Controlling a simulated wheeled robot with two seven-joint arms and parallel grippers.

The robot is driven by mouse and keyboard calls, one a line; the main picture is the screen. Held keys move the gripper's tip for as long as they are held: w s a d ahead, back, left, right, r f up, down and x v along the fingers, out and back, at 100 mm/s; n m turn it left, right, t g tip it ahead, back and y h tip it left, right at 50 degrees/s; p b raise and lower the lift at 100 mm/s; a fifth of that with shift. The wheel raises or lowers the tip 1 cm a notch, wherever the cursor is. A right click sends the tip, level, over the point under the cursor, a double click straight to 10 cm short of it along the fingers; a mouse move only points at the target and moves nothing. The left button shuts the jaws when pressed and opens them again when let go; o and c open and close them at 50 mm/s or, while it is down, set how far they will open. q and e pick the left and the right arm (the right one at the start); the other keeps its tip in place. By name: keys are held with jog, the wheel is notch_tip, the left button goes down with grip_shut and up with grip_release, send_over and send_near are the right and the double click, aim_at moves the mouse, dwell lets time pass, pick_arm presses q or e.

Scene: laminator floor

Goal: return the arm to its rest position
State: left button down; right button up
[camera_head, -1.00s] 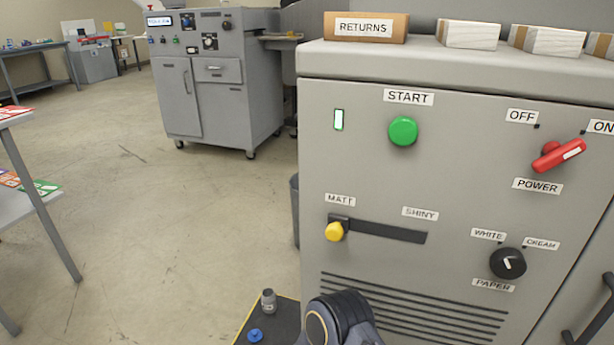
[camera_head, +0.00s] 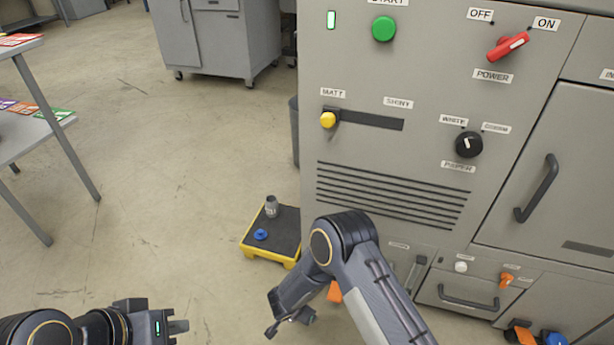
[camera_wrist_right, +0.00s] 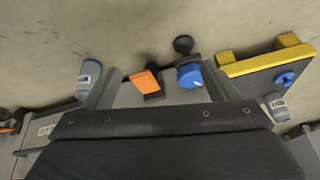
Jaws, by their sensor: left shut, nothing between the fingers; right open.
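My right arm (camera_head: 355,250) hangs bent in front of the grey machine (camera_head: 430,60), its hand low over the floor. My right gripper (camera_head: 287,322) is small and partly turned away in the head view. In the right wrist view its two fingers (camera_wrist_right: 160,85) stand wide apart, open, with nothing held between them. My left gripper (camera_head: 178,327) is at the bottom left of the head view, shut and empty, over bare floor. The machine's front shows a green start button (camera_head: 383,28), a red power handle (camera_head: 507,46), a yellow slider knob (camera_head: 328,120) and a black paper dial (camera_head: 468,145).
A yellow-edged platform (camera_head: 249,249) with a grey bottle (camera_head: 271,206) and a blue part (camera_head: 261,235) stands left of my right arm. The right wrist view shows orange (camera_wrist_right: 146,80) and blue (camera_wrist_right: 189,76) parts beyond the fingers. A table (camera_head: 25,135) stands left. The middle floor is clear.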

jog(key=w+d+r+t+y, duration=0.1)
jog(key=w+d+r+y, duration=0.3)
jog(key=r, duration=0.9)
jog(key=w+a+r+t+y, duration=0.15)
jog(key=w+r, duration=0.35)
jog(key=r, duration=0.8)
jog(key=s+d+r+n+y, duration=0.2)
jog(key=s+d+r, duration=0.15)
jog(key=r, duration=0.55)
jog(key=s+d+r+n+y, duration=0.1)
jog(key=s+d+r+n, duration=0.1)
jog(key=s+d+r, duration=0.9)
jog(key=s+d+f+n+h, duration=0.1)
jog(key=s+d+f, duration=0.15)
jog(key=s, duration=0.65)
jog(key=s+d+f+h, duration=0.1)
jog(key=s+d+h, duration=0.15)
jog(key=s, duration=0.65)
notch_tip(320, 180, up, 34)
jog(key=p, duration=3.4)
jog(key=shift+w+d+g+y, duration=0.2)
jog(key=shift+d+g+y, duration=0.1)
jog(key=shift+d+g, duration=0.15)
